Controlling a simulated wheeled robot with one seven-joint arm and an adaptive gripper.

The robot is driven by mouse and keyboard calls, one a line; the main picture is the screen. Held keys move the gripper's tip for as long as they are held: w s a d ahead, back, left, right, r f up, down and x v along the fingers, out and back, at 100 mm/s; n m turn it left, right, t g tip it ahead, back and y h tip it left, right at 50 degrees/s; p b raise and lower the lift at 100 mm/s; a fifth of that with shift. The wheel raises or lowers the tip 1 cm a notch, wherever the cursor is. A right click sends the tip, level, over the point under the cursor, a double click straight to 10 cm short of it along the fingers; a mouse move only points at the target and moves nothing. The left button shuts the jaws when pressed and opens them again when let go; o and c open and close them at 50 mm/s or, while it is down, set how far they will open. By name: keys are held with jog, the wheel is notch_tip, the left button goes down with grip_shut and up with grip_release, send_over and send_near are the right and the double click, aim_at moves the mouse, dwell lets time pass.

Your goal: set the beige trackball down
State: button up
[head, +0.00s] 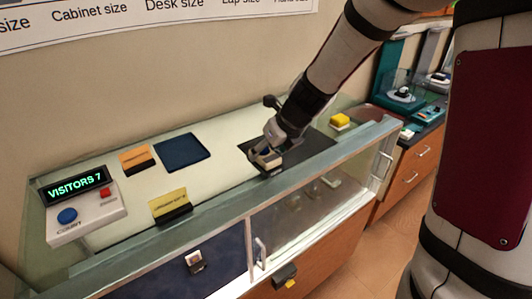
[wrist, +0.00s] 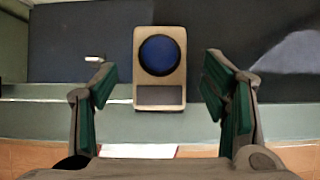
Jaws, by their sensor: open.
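The beige trackball (wrist: 160,55), with a dark blue ball and a dark panel at its near end, is between and slightly beyond my fingertips in the wrist view. My gripper (wrist: 157,78) is open, with a green-padded finger on each side and a visible gap to the trackball on both sides. The trackball appears over a dark mat (wrist: 75,40), its near end overlapping the pale strip in front. I cannot tell from this view whether it touches the surface. In the head view, my gripper (head: 271,152) is low over the dark mat (head: 318,145), partly hiding the trackball (head: 265,160).
A yellow block (head: 340,120) stands right of the mat. A blue pad (head: 182,151), an orange block (head: 136,159), a yellow card in a black holder (head: 170,204) and a counter box (head: 80,205) stand left. The case's front rail (head: 300,175) runs close before my gripper.

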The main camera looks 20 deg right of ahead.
jog(key=s+r+n+p, duration=0.1)
jog(key=s+r+n, duration=0.6)
jog(key=s+r, duration=0.3)
jog(key=s+r+n+h, duration=0.1)
jog(key=s+r+n, duration=0.2)
jog(key=s+n, duration=0.6)
jog(key=s+r+n+h, duration=0.1)
jog(key=s+r+n, duration=0.2)
jog(key=s+n, duration=0.7)
jog(key=n, duration=0.6)
jog(key=shift+a+r+g, duration=0.25)
jog(key=shift+g, duration=0.05)
